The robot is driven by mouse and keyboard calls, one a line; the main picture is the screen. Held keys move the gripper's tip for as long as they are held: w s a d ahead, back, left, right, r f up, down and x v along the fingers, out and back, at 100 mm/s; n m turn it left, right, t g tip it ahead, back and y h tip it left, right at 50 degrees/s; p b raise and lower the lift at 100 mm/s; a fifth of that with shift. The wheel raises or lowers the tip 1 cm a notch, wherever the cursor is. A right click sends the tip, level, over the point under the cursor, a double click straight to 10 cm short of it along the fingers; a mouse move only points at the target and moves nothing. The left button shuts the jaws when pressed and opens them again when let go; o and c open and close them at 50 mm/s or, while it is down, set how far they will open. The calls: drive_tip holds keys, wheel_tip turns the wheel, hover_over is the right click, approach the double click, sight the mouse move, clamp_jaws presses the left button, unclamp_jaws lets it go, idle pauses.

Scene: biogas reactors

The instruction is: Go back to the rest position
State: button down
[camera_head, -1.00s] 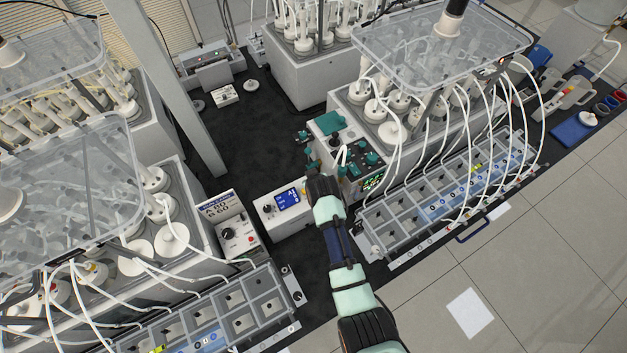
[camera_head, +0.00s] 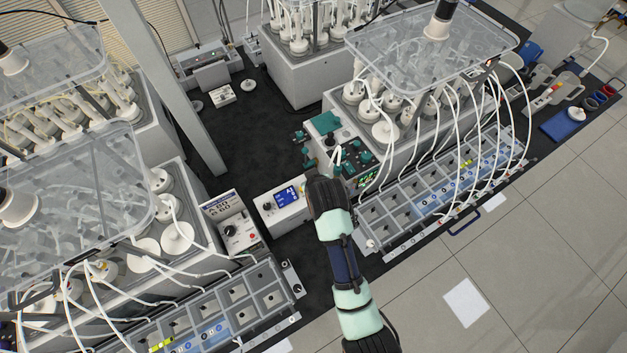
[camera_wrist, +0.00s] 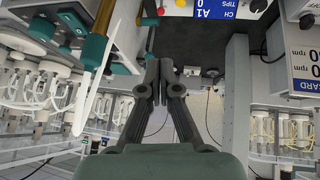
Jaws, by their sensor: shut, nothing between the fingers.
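My gripper (camera_wrist: 158,82) shows in the wrist view with its two dark fingers together and nothing between them. In the head view my arm reaches up from the bottom over the bench edge, and its end hides the gripper's fingertips. The arm's end is beside the small white box with the blue display (camera_head: 289,197) and in front of the teal-fitted control unit (camera_head: 345,155). In the wrist view a blue display (camera_wrist: 215,8) is at the top, and a teal and brass part (camera_wrist: 100,45) stands close on the left of the fingers.
A biogas reactor unit (camera_head: 415,135) with white tubes stands at the right, another (camera_head: 130,240) at the left. Grey compartment racks (camera_head: 420,215) (camera_head: 245,300) line the front edge. A metal post (camera_head: 170,90) rises behind. The black mat (camera_head: 260,130) between is partly clear.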

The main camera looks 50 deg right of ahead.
idle(0.4)
drive_tip(key=s+a+r+n+t+y, duration=0.1)
drive_tip(key=a+r+n+t+y, duration=0.1)
drive_tip(key=a+r, duration=0.8)
drive_tip(key=s+a+r+n+t+y, duration=0.1)
drive_tip(key=a+r+t, duration=0.4)
drive_tip(key=a+r, duration=0.6)
drive_tip(key=s+a+y, duration=0.1)
drive_tip(key=a, duration=0.5)
drive_tip(key=shift+a+n, duration=0.4)
